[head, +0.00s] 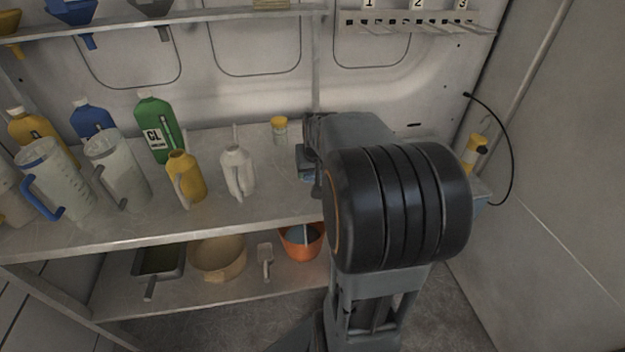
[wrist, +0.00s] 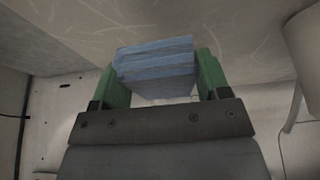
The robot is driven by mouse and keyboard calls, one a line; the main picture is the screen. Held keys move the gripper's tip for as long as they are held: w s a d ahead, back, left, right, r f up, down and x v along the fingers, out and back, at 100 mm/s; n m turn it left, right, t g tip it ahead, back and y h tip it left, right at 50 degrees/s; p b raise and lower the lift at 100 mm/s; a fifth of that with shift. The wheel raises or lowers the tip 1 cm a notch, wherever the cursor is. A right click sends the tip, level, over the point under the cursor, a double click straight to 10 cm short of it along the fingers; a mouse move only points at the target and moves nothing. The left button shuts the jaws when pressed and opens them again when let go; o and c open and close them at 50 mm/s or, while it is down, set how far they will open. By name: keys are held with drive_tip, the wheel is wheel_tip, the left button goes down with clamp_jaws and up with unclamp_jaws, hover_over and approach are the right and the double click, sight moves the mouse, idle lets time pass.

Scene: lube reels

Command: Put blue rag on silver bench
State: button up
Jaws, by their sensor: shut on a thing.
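The blue rag (wrist: 155,68) is a folded, layered block between the two green fingers of my gripper (wrist: 160,75) in the wrist view. The gripper is shut on it. In the head view a small blue part of the rag (head: 306,174) shows at the left edge of my arm, over the silver bench (head: 275,195). The bench is the long metal shelf at middle height. Its pale scratched surface (wrist: 240,30) shows close beyond the rag in the wrist view. I cannot tell whether the rag touches it. My arm hides the bench's right part.
A white bottle (head: 238,171), a yellow jug (head: 185,178) and a small yellow-capped jar (head: 279,130) stand on the bench left of my gripper. A green bottle (head: 157,128) and clear pitchers are farther left. An orange bucket (head: 301,242) is on the shelf below.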

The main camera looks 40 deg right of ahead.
sight(314, 179)
drive_tip(key=shift+f, duration=2)
drive_tip(key=shift+f, duration=0.15)
drive_tip(key=o, duration=0.9)
drive_tip(key=shift+r, duration=0.3)
drive_tip(key=v, duration=1.1)
drive_tip(key=s+a+f+n, duration=0.1)
drive_tip(key=s+a+f, duration=0.1)
drive_tip(key=a, duration=0.4)
drive_tip(key=s+a+f+n+y, duration=0.1)
drive_tip(key=s+a+f+n, duration=0.1)
drive_tip(key=a, duration=0.3)
drive_tip(key=s+a+f+n+y, duration=0.1)
drive_tip(key=s+a+f+n, duration=0.1)
drive_tip(key=a, duration=0.4)
drive_tip(key=shift+s+a+g+p, duration=0.3)
drive_tip(key=shift+s+a+g, duration=0.1)
drive_tip(key=shift+s, duration=0.35)
